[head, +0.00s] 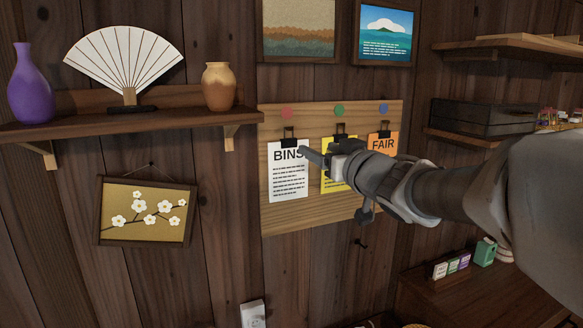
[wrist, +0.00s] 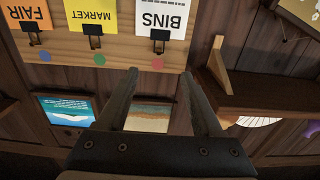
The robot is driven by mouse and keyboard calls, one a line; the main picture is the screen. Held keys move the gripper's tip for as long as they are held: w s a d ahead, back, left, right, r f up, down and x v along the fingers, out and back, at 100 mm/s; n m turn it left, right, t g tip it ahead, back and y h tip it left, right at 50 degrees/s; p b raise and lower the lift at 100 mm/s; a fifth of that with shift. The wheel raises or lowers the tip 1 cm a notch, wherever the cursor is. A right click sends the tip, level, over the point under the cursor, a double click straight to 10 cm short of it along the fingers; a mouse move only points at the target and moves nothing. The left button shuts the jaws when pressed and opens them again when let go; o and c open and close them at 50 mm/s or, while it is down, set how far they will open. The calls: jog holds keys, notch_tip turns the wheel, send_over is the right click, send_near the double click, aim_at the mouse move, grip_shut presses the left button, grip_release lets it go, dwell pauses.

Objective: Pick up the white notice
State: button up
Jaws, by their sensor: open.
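The white notice (head: 289,178), headed BINS, hangs from a black clip on a wooden board on the wall in the head view. It also shows upside down at the top of the wrist view (wrist: 164,15), with its clip (wrist: 160,38). My gripper (head: 308,153) is in front of the board, its tip overlapping the notice's upper right edge in the head view. In the wrist view its two fingers (wrist: 160,78) are apart with nothing between them. The notice lies beyond the fingertips. How far the fingers are from the paper is hard to tell.
A yellow notice (head: 328,180), partly hidden by my arm, and an orange FAIR notice (head: 383,142) hang to the right on the board (head: 285,222). A shelf (head: 130,122) with a purple vase (head: 30,85), fan (head: 124,60) and orange jar (head: 219,86) juts out at left.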

send_near(287, 134)
jog(key=w, duration=0.2)
jog(key=shift+a+p+x, duration=0.2)
jog(key=shift+p+x, duration=0.05)
jog(key=shift+x, duration=0.9)
jog(key=shift+a+p+x, duration=0.15)
jog(key=shift+p+x, duration=0.05)
jog(key=shift+x, duration=0.95)
jog(key=shift+s, duration=0.15)
grip_shut()
